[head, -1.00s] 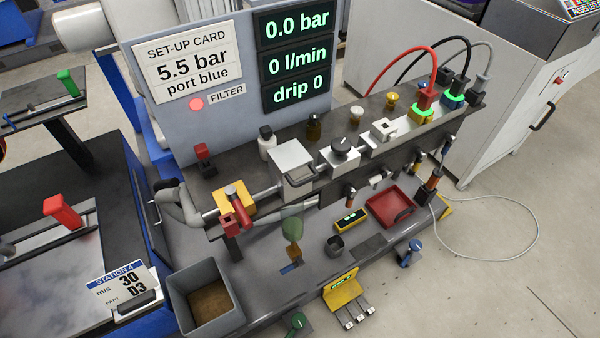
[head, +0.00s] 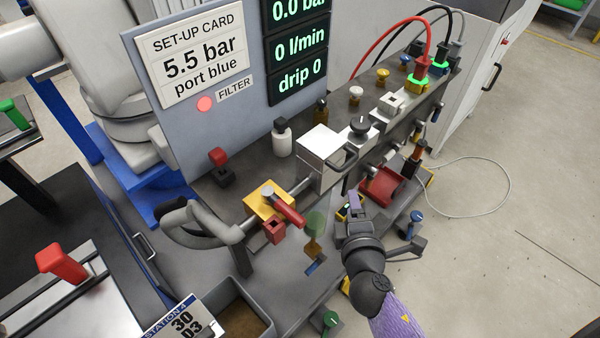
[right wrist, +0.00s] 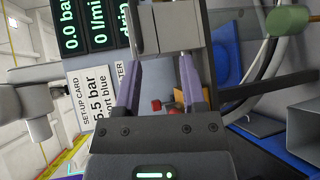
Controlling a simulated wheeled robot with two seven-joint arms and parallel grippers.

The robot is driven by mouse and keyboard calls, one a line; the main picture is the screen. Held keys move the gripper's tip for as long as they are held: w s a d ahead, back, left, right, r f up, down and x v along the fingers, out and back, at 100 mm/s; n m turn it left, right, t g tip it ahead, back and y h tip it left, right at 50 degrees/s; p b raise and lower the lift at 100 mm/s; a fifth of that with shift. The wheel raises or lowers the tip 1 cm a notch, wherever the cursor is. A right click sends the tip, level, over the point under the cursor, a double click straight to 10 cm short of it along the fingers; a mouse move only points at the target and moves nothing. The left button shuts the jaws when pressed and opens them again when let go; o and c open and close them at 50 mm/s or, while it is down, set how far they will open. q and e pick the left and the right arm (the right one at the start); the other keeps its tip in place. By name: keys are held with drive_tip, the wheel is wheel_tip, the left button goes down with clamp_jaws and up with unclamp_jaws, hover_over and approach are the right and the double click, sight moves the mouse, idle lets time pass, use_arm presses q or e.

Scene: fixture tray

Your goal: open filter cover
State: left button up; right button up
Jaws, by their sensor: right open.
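The filter cover appears to be the pale box-shaped lid (head: 318,143) on the pipe line, with a dark handle (head: 346,160) on its front side. It looks closed. My right gripper (head: 354,203) is open and empty, in front of and below the cover, apart from the handle in the head view. In the right wrist view its two purple fingers (right wrist: 160,85) point toward a grey block (right wrist: 180,25), probably the cover housing; whether they touch it I cannot tell. My left gripper is not in view.
A yellow valve block (head: 262,203) with a red lever (head: 290,211) sits left of the cover. A translucent green bowl (head: 315,224) hangs below the pipe. A red tray (head: 381,188) lies behind my right gripper. The display panel (head: 297,50) stands behind.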

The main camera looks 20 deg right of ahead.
sight(349, 162)
drive_tip(key=shift+t, duration=0.4)
drive_tip(key=w+d, duration=0.1)
drive_tip(key=w, duration=0.2)
drive_tip(key=w+d, duration=0.1)
drive_tip(key=w, duration=0.2)
drive_tip(key=w+r+b, duration=0.1)
drive_tip(key=w, duration=0.2)
drive_tip(key=shift+w+d, duration=0.25)
drive_tip(key=shift+d, duration=0.15)
drive_tip(key=shift+w, duration=0.2)
drive_tip(key=shift+c, duration=0.2)
clamp_jaws()
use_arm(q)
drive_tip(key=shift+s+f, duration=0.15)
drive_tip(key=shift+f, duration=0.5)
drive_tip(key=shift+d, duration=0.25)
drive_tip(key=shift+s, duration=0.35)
